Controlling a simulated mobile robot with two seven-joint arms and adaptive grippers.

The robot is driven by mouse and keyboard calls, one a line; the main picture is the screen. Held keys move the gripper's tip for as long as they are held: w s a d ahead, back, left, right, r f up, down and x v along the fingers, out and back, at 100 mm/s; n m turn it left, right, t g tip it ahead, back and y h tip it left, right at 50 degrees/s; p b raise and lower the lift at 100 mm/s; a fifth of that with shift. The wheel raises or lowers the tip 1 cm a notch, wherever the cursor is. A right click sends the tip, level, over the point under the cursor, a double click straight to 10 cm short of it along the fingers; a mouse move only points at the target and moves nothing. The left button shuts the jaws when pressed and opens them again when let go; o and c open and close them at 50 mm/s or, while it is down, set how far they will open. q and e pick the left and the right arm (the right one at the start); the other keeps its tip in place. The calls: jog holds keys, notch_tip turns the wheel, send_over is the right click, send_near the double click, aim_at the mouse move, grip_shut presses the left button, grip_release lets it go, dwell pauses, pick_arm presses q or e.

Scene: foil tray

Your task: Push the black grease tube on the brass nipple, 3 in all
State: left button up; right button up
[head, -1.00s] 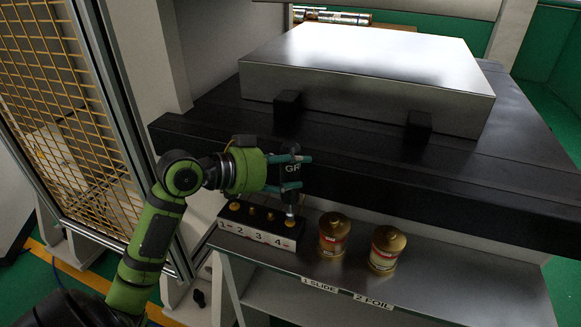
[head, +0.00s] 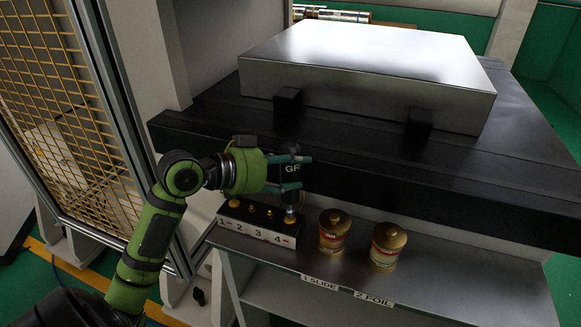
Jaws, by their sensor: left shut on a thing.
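My left gripper (head: 290,172) is shut on the black grease tube (head: 291,195), which it holds upright. The tube's lower tip is over the nipple at number 4 on the block (head: 228,224); I cannot tell whether it is pressed on it. The black block has a white front strip numbered 1 to 4. Brass nipples show at number 1 (head: 234,203) and number 3 (head: 270,213); the spot at number 2 looks dark and small. My right gripper is not in view.
Two gold tins stand on the shelf right of the block, a left one (head: 333,232) and a right one (head: 386,246). The shelf edge carries labels "1 SLIDE" and "2 FOIL". A black beam (head: 420,195) runs behind the gripper. A yellow mesh guard (head: 60,110) stands at the left.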

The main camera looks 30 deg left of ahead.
aim_at(293, 147)
pick_arm(q)
jog(key=shift+r+p, duration=2.3)
jog(key=shift+r, duration=0.25)
